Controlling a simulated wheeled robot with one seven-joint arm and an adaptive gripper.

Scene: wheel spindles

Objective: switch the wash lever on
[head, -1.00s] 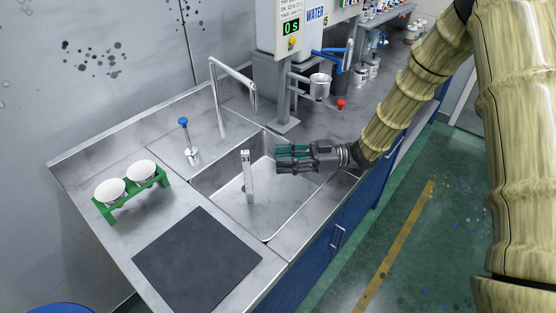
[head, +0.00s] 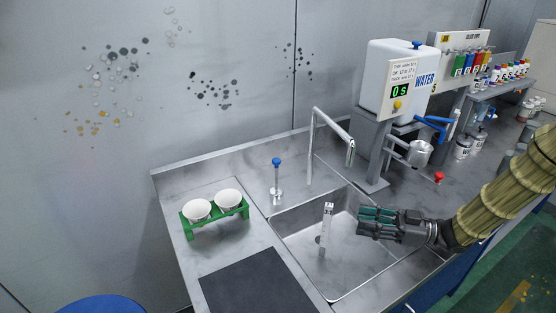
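A thin upright post with a blue knob (head: 277,163) stands on the steel counter behind the sink, left of the curved faucet (head: 313,150); I take it to be the wash lever, but no label on it is readable. My gripper (head: 362,222) is over the sink (head: 345,285), fingers pointing left, to the right of and nearer than the blue knob and well apart from it. Its dark fingers with teal pads hold nothing visible. Their gap is not clear from this angle.
A pale upright strip (head: 325,228) stands in the sink close to my fingertips. A green rack (head: 216,220) with two white cups is at left, a dark mat (head: 255,285) in front. A WATER tank (head: 397,75) with blue handle (head: 432,124) and red knob (head: 438,178) is at right.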

